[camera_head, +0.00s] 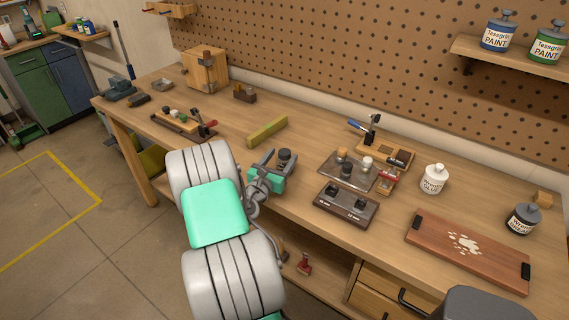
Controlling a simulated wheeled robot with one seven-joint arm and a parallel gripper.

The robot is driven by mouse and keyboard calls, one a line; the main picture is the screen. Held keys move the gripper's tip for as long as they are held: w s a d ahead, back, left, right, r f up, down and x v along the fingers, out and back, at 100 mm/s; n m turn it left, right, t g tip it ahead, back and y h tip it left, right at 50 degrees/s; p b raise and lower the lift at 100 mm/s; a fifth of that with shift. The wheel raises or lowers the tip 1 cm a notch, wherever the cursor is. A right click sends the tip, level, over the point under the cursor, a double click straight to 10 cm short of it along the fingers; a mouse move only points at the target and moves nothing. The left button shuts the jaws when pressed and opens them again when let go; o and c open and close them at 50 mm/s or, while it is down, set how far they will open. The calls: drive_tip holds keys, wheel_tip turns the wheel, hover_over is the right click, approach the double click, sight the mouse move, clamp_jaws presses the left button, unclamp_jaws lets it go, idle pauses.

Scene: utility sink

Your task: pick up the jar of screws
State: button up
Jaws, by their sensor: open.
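My gripper (275,164) is open over the near edge of the workbench, left of the picture's middle. A small dark, round-topped object (285,157) stands at its fingertips, apparently between or just beyond them. It may be the jar of screws, but its contents are not visible and the gripper hides its lower part. I cannot tell whether the fingers touch it. A dark jar with a pale label (523,219) stands at the far right of the bench, well away from my gripper. Its label is too small to read surely.
A tray (329,172) with small pieces and a dark block (346,206) lie right of my gripper. Behind it lies a yellow-green bar (267,131). A white glue bottle (433,179) and wooden board (468,251) are further right.

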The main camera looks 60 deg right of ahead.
drive_tip(key=shift+d, duration=1.25)
drive_tip(key=shift+c, duration=0.4)
clamp_jaws()
